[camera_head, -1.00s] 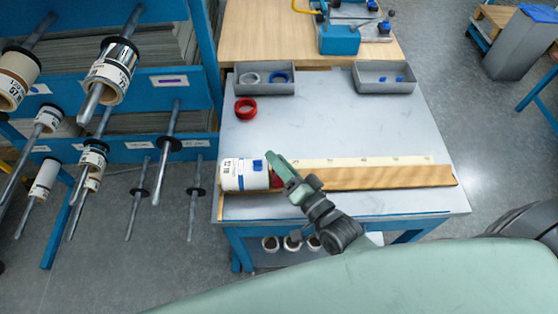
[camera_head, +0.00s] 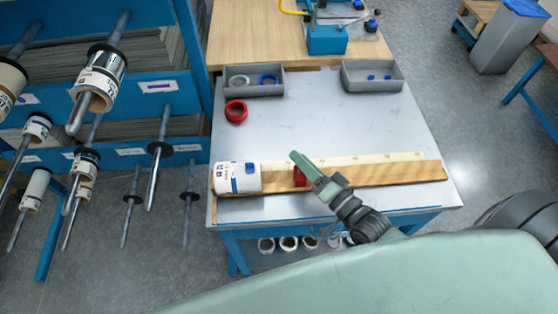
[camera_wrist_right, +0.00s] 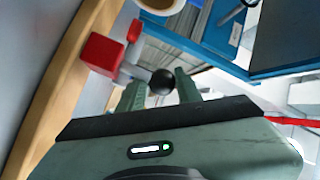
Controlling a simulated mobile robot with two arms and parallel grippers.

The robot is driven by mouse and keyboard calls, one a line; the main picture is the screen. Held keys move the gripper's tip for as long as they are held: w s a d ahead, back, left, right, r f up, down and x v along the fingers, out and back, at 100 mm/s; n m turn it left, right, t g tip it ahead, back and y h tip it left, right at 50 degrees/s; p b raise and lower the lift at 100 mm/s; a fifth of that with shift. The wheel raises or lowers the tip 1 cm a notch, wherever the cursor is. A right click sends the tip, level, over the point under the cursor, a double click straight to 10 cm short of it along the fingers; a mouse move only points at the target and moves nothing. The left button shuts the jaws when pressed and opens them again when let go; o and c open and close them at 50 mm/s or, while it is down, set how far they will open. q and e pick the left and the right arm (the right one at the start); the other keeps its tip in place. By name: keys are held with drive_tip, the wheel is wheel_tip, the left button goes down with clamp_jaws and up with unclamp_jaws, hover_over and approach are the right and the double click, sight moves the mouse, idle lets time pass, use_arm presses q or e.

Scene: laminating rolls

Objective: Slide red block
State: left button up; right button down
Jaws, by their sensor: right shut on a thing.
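The red block (camera_head: 299,177) sits on the long wooden board with a pale ruled strip (camera_head: 385,173), a gap to the right of the white labelled roll (camera_head: 237,178). My right gripper (camera_head: 306,168) is at the block. In the right wrist view the red block (camera_wrist_right: 101,53) carries a rod with a black ball knob (camera_wrist_right: 162,82). My right gripper's fingers (camera_wrist_right: 160,88) are on either side of the knob, shut on it. The board's edge (camera_wrist_right: 62,80) runs beside the block there. My left gripper is not in view.
On the table (camera_head: 330,120) are a red ring (camera_head: 236,111), a grey bin with rings (camera_head: 254,92) and a grey bin with blue pieces (camera_head: 373,86). A blue rack with rolls on rods (camera_head: 165,86) stands left. The table's middle is clear.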

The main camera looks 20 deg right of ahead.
drive_tip(key=s+d, duration=0.1)
drive_tip(key=d, duration=0.2)
drive_tip(key=s+d, duration=0.1)
drive_tip(key=d, duration=0.3)
drive_tip(key=s+d, duration=0.1)
drive_tip(key=d, duration=0.3)
drive_tip(key=shift+s+f, duration=0.3)
drive_tip(key=shift+f, duration=0.05)
drive_tip(key=c, duration=1)
unclamp_jaws()
drive_tip(key=shift+o, duration=0.2)
drive_tip(key=shift+r, duration=0.15)
drive_tip(key=v, duration=0.7)
drive_tip(key=shift+s+d+b, duration=0.1)
drive_tip(key=shift+s+b, duration=0.2)
drive_tip(key=shift+s, duration=0.05)
